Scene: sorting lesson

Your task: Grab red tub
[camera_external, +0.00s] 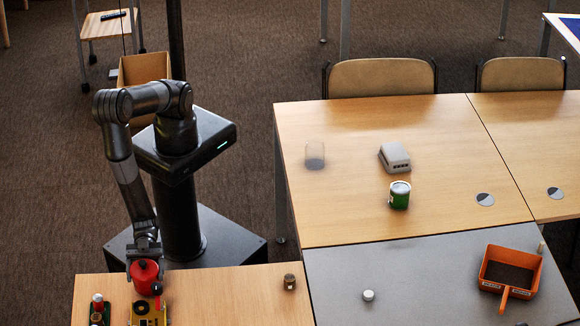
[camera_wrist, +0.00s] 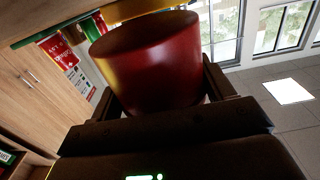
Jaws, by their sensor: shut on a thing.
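The red tub (camera_external: 145,278) is at the end of my arm, over the near left table. My gripper (camera_external: 144,262) is shut on it from above, and the arm hangs down to it. In the wrist view the red tub (camera_wrist: 148,62) fills the space between the two dark fingers (camera_wrist: 160,92), with a finger at each side. Whether its bottom touches anything below is unclear in the external view.
A yellow item (camera_external: 148,314) lies just below the tub, with small bottles (camera_external: 98,304) to its left. A small brown jar (camera_external: 289,282) stands right, with clear tabletop between. An orange bin (camera_external: 510,271), white jar (camera_external: 368,295) and green can (camera_external: 399,196) are farther right.

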